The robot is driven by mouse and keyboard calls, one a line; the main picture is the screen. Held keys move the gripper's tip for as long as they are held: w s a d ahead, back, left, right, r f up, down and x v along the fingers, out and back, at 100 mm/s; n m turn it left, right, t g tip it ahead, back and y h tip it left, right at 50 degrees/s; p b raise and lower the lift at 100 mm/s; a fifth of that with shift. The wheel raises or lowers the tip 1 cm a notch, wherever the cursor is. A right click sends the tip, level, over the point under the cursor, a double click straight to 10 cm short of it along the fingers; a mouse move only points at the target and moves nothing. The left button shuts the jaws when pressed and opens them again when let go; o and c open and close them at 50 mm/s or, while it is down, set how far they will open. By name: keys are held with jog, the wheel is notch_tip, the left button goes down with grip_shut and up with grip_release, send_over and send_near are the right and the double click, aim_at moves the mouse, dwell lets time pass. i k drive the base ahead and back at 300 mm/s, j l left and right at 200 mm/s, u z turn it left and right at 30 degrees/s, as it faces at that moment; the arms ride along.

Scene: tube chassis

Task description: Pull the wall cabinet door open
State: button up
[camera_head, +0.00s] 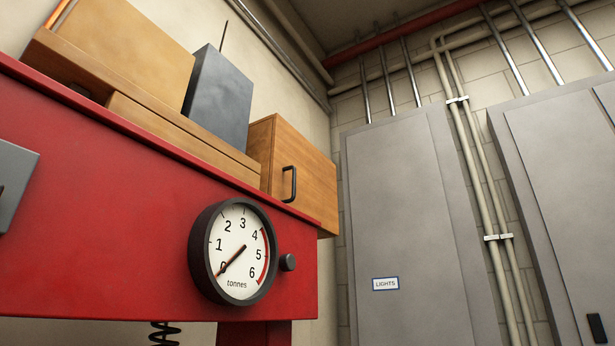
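A wooden wall cabinet (263,140) shows near the middle of the head view, behind the top edge of a red beam. Its door (312,172) faces right and looks shut. A black bow-shaped handle (289,184) stands upright on the door, near its left edge. The beam hides the cabinet's lower left part. My gripper is not in view.
The red beam (120,230) with a round tonnes gauge (240,252) fills the near left. A dark grey box (218,88) and wooden boxes (125,45) show above it. Grey metal cabinets (405,215) and pipes (475,150) line the right wall.

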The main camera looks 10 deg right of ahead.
aim_at(301, 178)
jog(key=l+u, duration=0.1)
jog(key=u, duration=0.6)
jog(key=i+l+u, duration=0.1)
jog(key=l+u, duration=0.3)
jog(key=l, duration=0.15)
jog(key=l+u, duration=0.35)
jog(key=l, duration=0.2)
jog(key=l+u, duration=0.4)
jog(key=l, duration=0.85)
jog(key=k+l, duration=0.15)
jog(key=l, duration=0.45)
jog(key=l+u, duration=0.1)
jog(key=l, duration=0.55)
jog(key=k, duration=0.05)
